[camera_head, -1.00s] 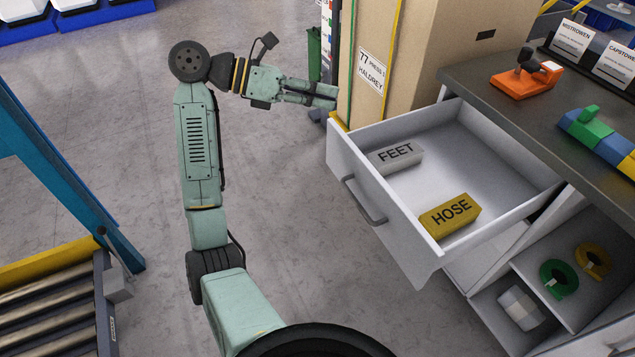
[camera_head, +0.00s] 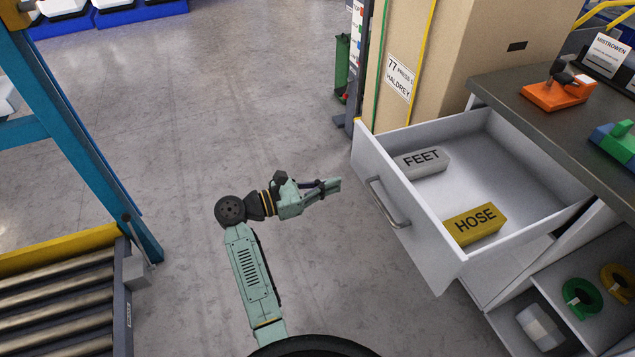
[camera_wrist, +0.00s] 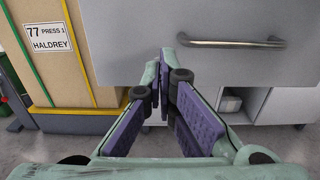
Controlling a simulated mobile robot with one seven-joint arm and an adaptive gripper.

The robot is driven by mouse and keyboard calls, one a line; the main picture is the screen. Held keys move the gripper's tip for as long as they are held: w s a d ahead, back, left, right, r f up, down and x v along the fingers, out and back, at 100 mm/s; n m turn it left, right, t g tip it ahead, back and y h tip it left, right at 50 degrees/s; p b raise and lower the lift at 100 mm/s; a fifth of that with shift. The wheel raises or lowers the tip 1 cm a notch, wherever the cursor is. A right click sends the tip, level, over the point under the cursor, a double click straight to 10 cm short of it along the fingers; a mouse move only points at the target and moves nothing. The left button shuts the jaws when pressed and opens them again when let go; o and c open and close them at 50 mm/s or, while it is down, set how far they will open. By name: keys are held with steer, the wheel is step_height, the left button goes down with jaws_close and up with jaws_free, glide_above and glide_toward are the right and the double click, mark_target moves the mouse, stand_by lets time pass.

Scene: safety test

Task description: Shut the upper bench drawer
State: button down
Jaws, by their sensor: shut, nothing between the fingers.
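The upper bench drawer (camera_head: 405,208) is pulled out from the bench, its white front facing my arm. Its bar handle (camera_head: 386,203) runs along the front; the handle also shows in the wrist view (camera_wrist: 232,42). Inside lie a grey block marked FEET (camera_head: 422,163) and a yellow block marked HOSE (camera_head: 473,224). My gripper (camera_head: 338,184) is shut and empty, a little left of the drawer front in the head view. In the wrist view my fingertips (camera_wrist: 164,60) point at the drawer front, left of the handle. I cannot tell whether they touch it.
A tall cardboard box (camera_head: 455,60) with straps stands beside the drawer. The dark bench top (camera_head: 530,118) holds an orange tool (camera_head: 558,95). Open cubbies below the drawer hold tape rolls (camera_head: 580,297). A roller conveyor (camera_head: 60,300) and blue post (camera_head: 80,140) stand left. Grey floor between is clear.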

mark_target(371, 173)
steer(key=p+x, duration=0.2)
steer(key=x, duration=0.4)
steer(key=shift+d+r, duration=0.15)
steer(key=shift+d, duration=0.15)
steer(key=shift+p+x, duration=0.4)
steer(key=shift+x, duration=0.45)
steer(key=shift+w, duration=0.1)
steer(key=shift+w+d+f+b, duration=0.1)
steer(key=shift+d+f+b, duration=0.05)
steer(key=shift+d+b, duration=0.15)
steer(key=shift+w+d+f+b, duration=0.15)
steer(key=shift+d, duration=0.2)
steer(key=b+x, duration=1.3)
steer(key=x, duration=2.4)
steer(key=shift+f+b, duration=0.1)
steer(key=shift+b, duration=0.25)
steer(key=shift+w+d, duration=0.1)
steer(key=shift+d, duration=0.2)
steer(key=shift+r, duration=0.25)
